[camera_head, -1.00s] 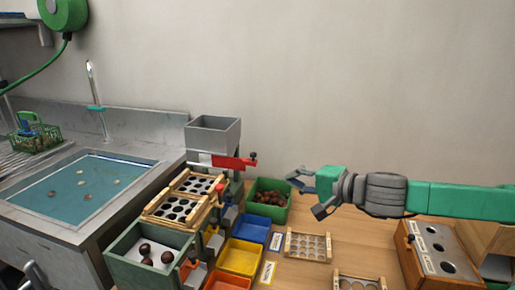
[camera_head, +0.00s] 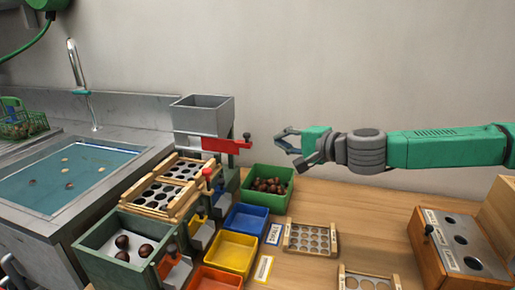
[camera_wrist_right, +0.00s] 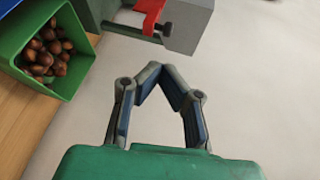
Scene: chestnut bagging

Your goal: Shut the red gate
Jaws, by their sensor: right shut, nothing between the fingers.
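The red gate (camera_head: 222,145) is a flat red slide with a dark knob on its right end. It sticks out to the right from under the grey hopper (camera_head: 203,116). In the right wrist view the red gate (camera_wrist_right: 150,10) shows at the top, beside the grey hopper wall. My right gripper (camera_head: 285,141) is to the right of the knob, at about its height in the head view, and apart from it. In the wrist view its fingertips (camera_wrist_right: 157,70) come together with nothing between them. My left gripper is not in view.
A green bin (camera_head: 281,203) of chestnuts stands below the gate. A sorting rack (camera_head: 160,205) with perforated trays and coloured bins stands left of it. A wooden box (camera_head: 424,256) with holes is at the right. The sink (camera_head: 20,205) is at the left.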

